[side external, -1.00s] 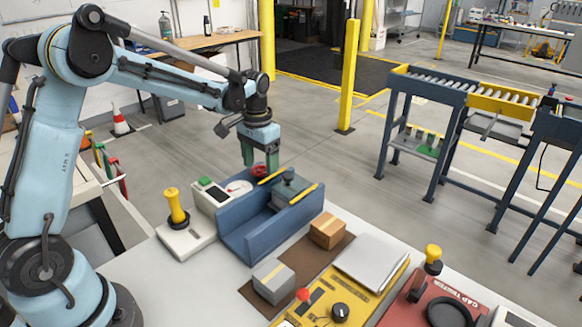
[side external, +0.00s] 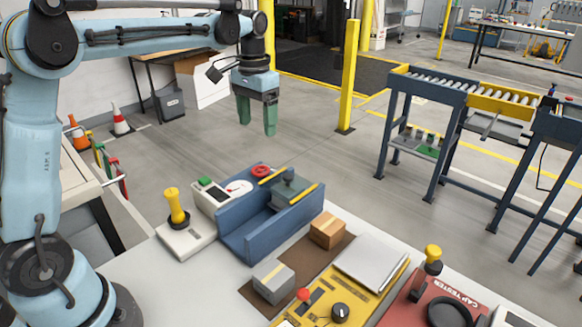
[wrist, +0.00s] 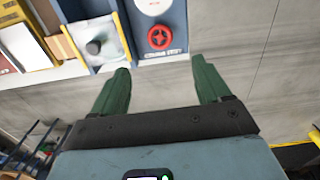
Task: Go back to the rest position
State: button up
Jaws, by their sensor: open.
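My gripper (side external: 257,117) is raised in the side view, well above and behind the blue fixture, with its two green fingers apart and nothing between them. In the wrist view my gripper (wrist: 160,88) also shows its green fingers spread wide, with bare floor between them. No object is held.
A yellow-handled device (side external: 174,205), a cardboard box (side external: 328,230) and a grey box (side external: 273,280) are nearby. A yellow post (side external: 348,75) stands behind.

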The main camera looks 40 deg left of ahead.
jog(key=s+d+f+t, duration=0.2)
jog(key=s+d+t, duration=0.1)
jog(key=s, duration=0.5)
jog(key=s+d+f+t, duration=0.2)
jog(key=s+d+t, duration=0.2)
jog(key=s, duration=0.4)
jog(key=shift+d, duration=0.5)
jog(key=shift+r, duration=0.1)
notch_tip(320, 180, up, 3)
jog(key=n+g, duration=0.4)
jog(key=g, duration=0.3)
send_over(260, 169)
notch_tip(260, 169, down, 12)
jog(key=shift+d+r, duration=0.1)
jog(key=shift+r, duration=0.15)
